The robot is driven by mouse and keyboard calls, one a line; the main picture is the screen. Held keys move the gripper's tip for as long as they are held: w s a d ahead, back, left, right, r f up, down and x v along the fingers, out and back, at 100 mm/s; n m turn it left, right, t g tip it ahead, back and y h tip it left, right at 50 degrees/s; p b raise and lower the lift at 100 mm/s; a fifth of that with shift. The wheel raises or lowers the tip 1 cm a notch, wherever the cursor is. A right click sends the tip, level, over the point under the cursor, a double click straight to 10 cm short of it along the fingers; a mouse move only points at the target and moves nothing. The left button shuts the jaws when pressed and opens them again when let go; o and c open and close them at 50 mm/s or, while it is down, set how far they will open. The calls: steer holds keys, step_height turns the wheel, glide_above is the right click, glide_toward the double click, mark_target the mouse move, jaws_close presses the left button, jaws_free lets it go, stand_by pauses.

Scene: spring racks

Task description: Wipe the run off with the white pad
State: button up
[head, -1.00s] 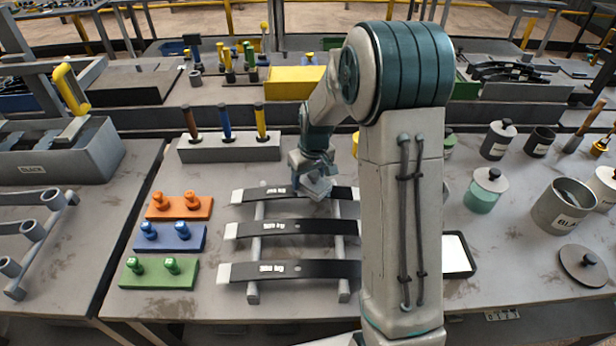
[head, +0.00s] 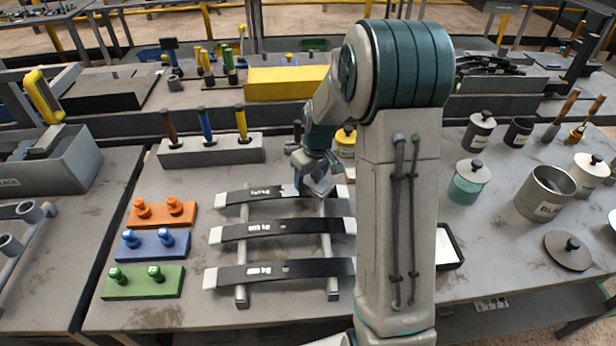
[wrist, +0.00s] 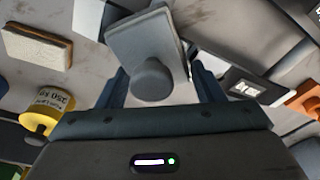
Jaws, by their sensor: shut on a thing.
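My gripper (head: 316,186) is shut on the knob (wrist: 152,80) of a pale grey-white pad (wrist: 150,38), which shows in the wrist view between the fingers. In the head view the pad (head: 320,187) is over the right part of the back leaf spring (head: 235,197). I cannot tell whether it touches the spring. This spring is dark with white ends and a white label (wrist: 246,89). The middle spring (head: 300,229) and front spring (head: 310,268) lie parallel in front of it on the grey rack (head: 241,297). I cannot make out the run; the pad and gripper hide part of the back spring.
A cream-and-brown block (wrist: 36,46) and a yellow pot (wrist: 42,117) stand near the gripper. A grey holder (head: 210,152) with brushes is behind the rack. Orange (head: 163,218), blue (head: 153,247) and green (head: 143,284) blocks stand left. Pots and a lid (head: 568,252) are at right.

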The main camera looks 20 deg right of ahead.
mark_target(311, 179)
steer(key=shift+s+d+f, duration=0.15)
steer(key=shift+f, duration=0.05)
steer(key=shift+d+r+p, duration=0.1)
steer(key=shift+r+p, duration=0.3)
steer(key=shift+r, duration=0.15)
steer(key=shift+r+p, duration=1.5)
steer(key=shift+r, duration=1.05)
steer(key=shift+r+p, duration=0.85)
steer(key=shift+r, duration=0.7)
steer(key=shift+a+f, duration=0.15)
steer(key=shift+a, duration=0.05)
steer(key=shift+w+a+f+b, duration=0.25)
steer(key=shift+a+f+b, duration=0.8)
steer(key=shift+b, duration=0.25)
steer(key=shift+w+a+f+b, duration=0.25)
steer(key=shift+a+f+b, duration=0.55)
steer(key=shift+f+b, duration=0.45)
steer(key=shift+w+a+f+b, duration=0.25)
steer(key=shift+a+f+b, duration=0.7)
steer(key=shift+b, duration=0.45)
